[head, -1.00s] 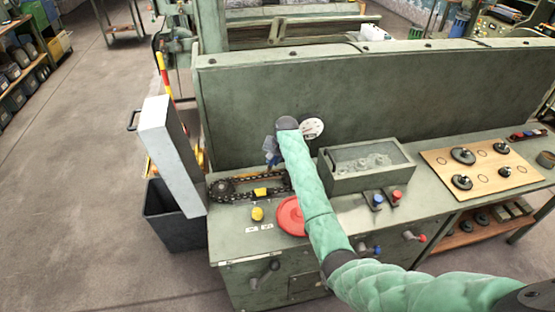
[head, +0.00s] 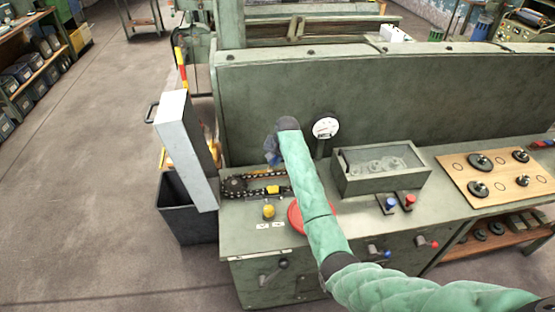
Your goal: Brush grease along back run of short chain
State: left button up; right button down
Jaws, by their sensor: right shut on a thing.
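The short chain (head: 240,194) loops around a dark sprocket at the left end of the green machine's bench top. A yellow block (head: 273,189) sits at the chain's front run. My right arm, in a green quilted sleeve, reaches over the bench. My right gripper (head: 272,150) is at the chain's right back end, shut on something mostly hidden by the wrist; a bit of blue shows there. I cannot tell whether it touches the chain. The chain's right end is hidden behind my arm. My left gripper is not in view.
A red disc (head: 296,217) lies partly under my forearm, beside a yellow knob (head: 268,211). A gauge (head: 326,128) stands right of my wrist. A grey box (head: 380,168) and a wooden board (head: 500,177) stand further right. The tall back panel (head: 400,95) bounds the bench.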

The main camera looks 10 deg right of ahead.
jog(key=shift+a, duration=0.15)
jog(key=a, duration=1)
jog(key=shift+w+a, duration=0.2)
jog(key=shift+w, duration=0.05)
dwell(0.7)
jog(key=shift+r, duration=3)
jog(key=shift+r, duration=0.15)
notch_tip(320, 180, up, 3)
jog(key=shift+f, duration=0.15)
